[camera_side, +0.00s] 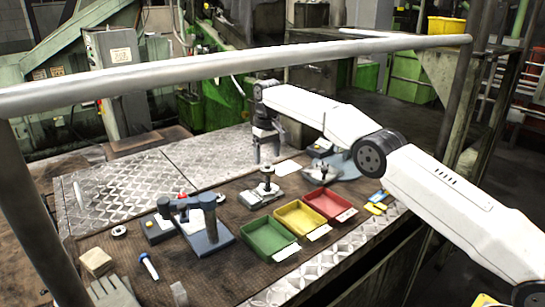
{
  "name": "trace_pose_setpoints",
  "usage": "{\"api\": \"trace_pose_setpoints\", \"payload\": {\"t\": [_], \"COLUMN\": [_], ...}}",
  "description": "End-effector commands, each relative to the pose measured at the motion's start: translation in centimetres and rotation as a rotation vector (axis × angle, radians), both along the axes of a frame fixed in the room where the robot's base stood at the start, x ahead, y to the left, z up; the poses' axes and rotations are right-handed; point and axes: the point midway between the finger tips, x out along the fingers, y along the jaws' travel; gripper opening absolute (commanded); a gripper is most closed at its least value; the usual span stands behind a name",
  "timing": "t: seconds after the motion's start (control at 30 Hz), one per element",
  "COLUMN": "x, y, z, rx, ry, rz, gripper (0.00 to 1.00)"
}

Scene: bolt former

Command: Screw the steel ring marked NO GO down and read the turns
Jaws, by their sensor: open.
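My white arm reaches in from the right, and my gripper (267,156) points down with its jaws open and nothing seen between them. A small steel ring (119,231) lies flat on the brown mat at the left. No NO GO marking is legible, so I cannot tell which round part is the marked ring.
Green (268,238), yellow (300,217) and red (328,203) trays stand in front. A metal rail (230,66) crosses the view in front.

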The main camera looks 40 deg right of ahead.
Motion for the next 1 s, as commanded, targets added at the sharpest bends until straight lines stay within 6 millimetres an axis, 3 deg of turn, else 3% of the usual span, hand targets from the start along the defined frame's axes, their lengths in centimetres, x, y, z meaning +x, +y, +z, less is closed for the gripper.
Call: {"api": "trace_pose_setpoints", "payload": {"t": [0.5,1.0], "x": [-0.1,0.0], "y": [0.0,0.0], "z": [-3.0,-3.3], "rx": [0.0,0.0], "ry": [0.001,0.0], "rz": [0.0,0.0], "gripper": [0.84,0.84]}}
